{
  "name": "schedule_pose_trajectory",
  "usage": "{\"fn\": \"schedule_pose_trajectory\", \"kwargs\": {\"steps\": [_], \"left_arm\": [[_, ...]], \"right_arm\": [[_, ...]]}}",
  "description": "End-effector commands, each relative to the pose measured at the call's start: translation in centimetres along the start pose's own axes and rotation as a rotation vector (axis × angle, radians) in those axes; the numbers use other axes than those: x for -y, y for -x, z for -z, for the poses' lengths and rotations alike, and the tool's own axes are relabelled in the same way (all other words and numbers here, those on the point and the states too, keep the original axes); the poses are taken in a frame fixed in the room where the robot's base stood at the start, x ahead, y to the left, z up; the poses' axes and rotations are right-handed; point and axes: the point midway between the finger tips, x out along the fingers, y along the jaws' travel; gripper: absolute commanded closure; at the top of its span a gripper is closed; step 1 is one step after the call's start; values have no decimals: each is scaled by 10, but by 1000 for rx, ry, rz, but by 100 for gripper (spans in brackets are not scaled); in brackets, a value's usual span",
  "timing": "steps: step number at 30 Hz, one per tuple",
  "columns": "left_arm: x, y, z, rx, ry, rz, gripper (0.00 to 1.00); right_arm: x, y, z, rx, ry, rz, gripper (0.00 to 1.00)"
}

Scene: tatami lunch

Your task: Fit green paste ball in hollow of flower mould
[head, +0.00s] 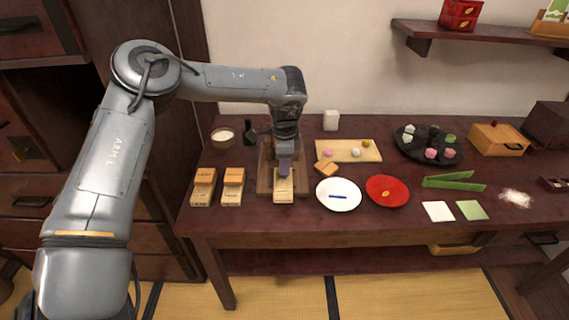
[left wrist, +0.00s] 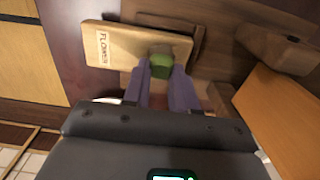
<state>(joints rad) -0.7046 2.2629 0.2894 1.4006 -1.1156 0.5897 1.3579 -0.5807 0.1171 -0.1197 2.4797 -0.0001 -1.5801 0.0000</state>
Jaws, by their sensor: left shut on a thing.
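The flower mould (head: 283,192) is a pale wooden block lying in a brown wooden holder (head: 263,182). In the left wrist view the mould (left wrist: 120,46) carries a label beginning "FLO". The green paste ball (left wrist: 161,66) sits between my left gripper's purple fingertips (left wrist: 163,82), over the mould's end. My left gripper (head: 284,166) points down at the mould in the head view and is shut on the ball, which it hides there. The hollow is hidden behind the ball and fingers, so I cannot tell whether the ball touches it. My right gripper is not in view.
Two similar moulds (head: 203,187) (head: 232,186) lie to the left. A small wooden block (head: 326,168), a white plate (head: 339,203) and a board with paste balls (head: 366,157) are to the right. A bowl (head: 222,129) and dark bottle (head: 250,132) stand behind.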

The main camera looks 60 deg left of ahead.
Motion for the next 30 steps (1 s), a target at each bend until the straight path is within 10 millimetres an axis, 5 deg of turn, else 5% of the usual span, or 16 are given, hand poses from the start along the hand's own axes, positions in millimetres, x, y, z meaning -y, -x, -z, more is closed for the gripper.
{"fn": "schedule_pose_trajectory", "kwargs": {"steps": [24,25,30], "left_arm": [[0,-9,0,0,0,0,100],[0,-9,0,0,0,0,69],[0,-9,0,0,0,0,44]], "right_arm": [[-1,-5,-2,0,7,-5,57],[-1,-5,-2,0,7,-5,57],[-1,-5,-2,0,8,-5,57]]}}
